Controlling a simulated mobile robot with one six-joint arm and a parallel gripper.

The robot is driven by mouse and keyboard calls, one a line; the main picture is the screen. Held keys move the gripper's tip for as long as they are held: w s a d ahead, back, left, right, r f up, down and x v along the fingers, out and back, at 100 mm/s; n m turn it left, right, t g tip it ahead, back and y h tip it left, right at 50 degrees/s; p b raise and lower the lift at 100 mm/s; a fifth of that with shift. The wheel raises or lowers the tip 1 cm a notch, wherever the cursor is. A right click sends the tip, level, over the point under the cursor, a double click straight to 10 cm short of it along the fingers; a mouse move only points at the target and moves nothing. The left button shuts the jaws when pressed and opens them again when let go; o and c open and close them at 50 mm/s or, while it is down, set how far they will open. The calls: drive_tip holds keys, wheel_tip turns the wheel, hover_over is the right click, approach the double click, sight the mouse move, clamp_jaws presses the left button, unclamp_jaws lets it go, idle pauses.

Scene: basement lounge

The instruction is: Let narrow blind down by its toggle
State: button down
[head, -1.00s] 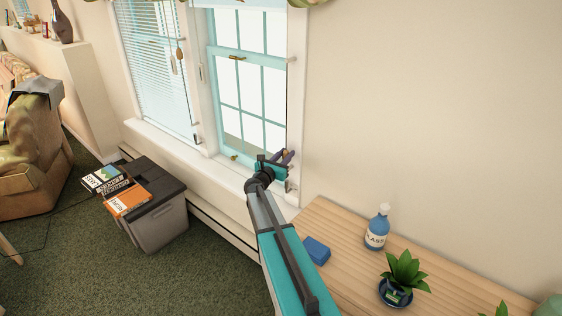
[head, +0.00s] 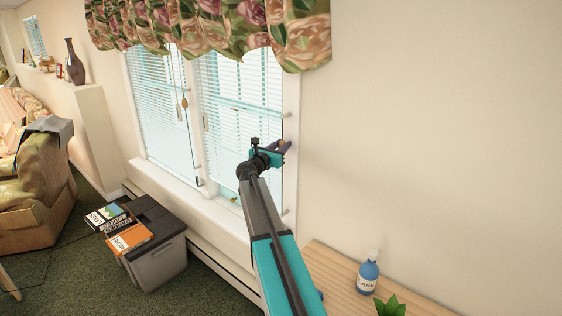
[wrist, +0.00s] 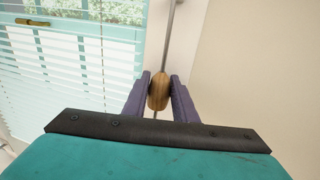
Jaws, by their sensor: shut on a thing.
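The narrow blind (head: 238,105) hangs in the right-hand window, its white slats covering the panes that show in the head view; its lower edge is hard to make out there. The wooden toggle (wrist: 158,91) hangs on a cord at the window's right side, against the frame. My gripper (head: 285,147) is beside the right window frame. In the wrist view its two purple fingers (wrist: 159,97) are shut on the toggle, one on each side. The cord runs up from the toggle and also shows below it.
A second blind (head: 160,105) covers the left window, with its own toggle (head: 184,103). A flowered valance (head: 215,30) hangs above both. A wooden table (head: 325,270) with a blue spray bottle (head: 368,273) stands at lower right. A grey bin (head: 160,262) stands left of my arm.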

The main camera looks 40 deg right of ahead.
sight(281, 143)
drive_tip(key=r, duration=0.6)
drive_tip(key=shift+s+d+r+p, duration=0.1)
drive_tip(key=shift+d+r+p, duration=0.15)
drive_tip(key=shift+p, duration=0.15)
drive_tip(key=shift+r, duration=0.1)
drive_tip(key=c, duration=1.5)
unclamp_jaws()
drive_tip(key=shift+d, duration=0.1)
drive_tip(key=shift+o, duration=0.5)
drive_tip(key=shift+a, duration=0.2)
drive_tip(key=shift+s+a+f+b, duration=0.2)
drive_tip(key=shift+a+b, duration=0.15)
drive_tip(key=shift+a, duration=0.25)
drive_tip(key=b+v, duration=0.4)
drive_tip(key=v, duration=0.8)
drive_tip(key=shift+s+a+b, duration=0.2)
drive_tip(key=shift+b, duration=0.15)
